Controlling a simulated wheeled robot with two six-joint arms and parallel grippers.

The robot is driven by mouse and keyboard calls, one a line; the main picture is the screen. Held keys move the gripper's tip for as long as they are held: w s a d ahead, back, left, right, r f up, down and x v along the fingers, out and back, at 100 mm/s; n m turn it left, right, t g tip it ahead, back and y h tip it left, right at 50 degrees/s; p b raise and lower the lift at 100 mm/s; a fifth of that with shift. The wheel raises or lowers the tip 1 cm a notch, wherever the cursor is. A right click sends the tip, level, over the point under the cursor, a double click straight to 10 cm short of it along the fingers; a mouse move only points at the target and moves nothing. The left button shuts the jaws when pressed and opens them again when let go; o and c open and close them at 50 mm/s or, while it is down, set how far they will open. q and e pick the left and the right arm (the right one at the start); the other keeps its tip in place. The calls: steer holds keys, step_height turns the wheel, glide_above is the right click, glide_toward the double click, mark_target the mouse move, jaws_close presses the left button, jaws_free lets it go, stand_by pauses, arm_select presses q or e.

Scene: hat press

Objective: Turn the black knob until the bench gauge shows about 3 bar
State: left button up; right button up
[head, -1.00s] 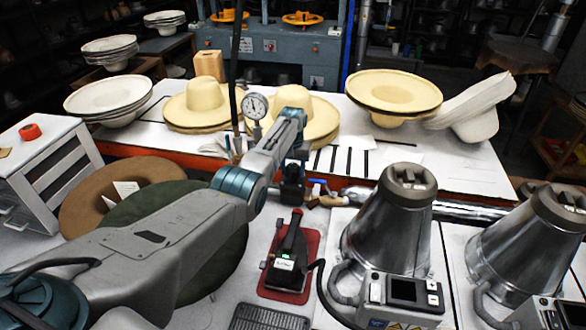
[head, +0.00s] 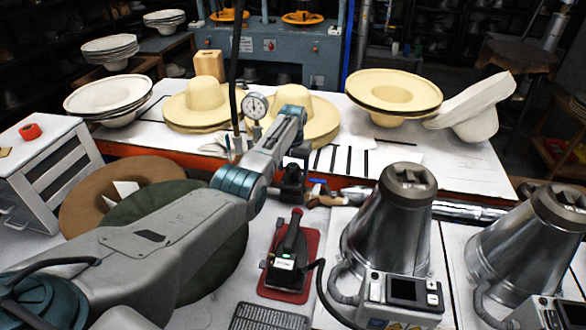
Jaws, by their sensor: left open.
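The bench gauge (head: 255,105) is a small round white dial at the back of the bench. Its needle is too small to read surely. My left arm reaches in from the left, and its wrist bends down in front of the bench's front edge. My left gripper (head: 292,190) is a dark shape below the wrist, just left of a blue-handled brass fitting (head: 322,194). Its jaws are open, though the fingertips are hard to make out. I cannot make out the black knob; my wrist and gripper may hide it. My right gripper is not in view.
A black device on a red base (head: 289,255) sits in front of the gripper. A metal cone press (head: 389,225) stands to its right. Felt brims lie beneath my arm.

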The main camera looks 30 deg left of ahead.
mark_target(293, 165)
arm_select(q)
step_height(293, 165, up, 10)
steer(key=shift+r+b, duration=0.15)
steer(key=shift+b, duration=1)
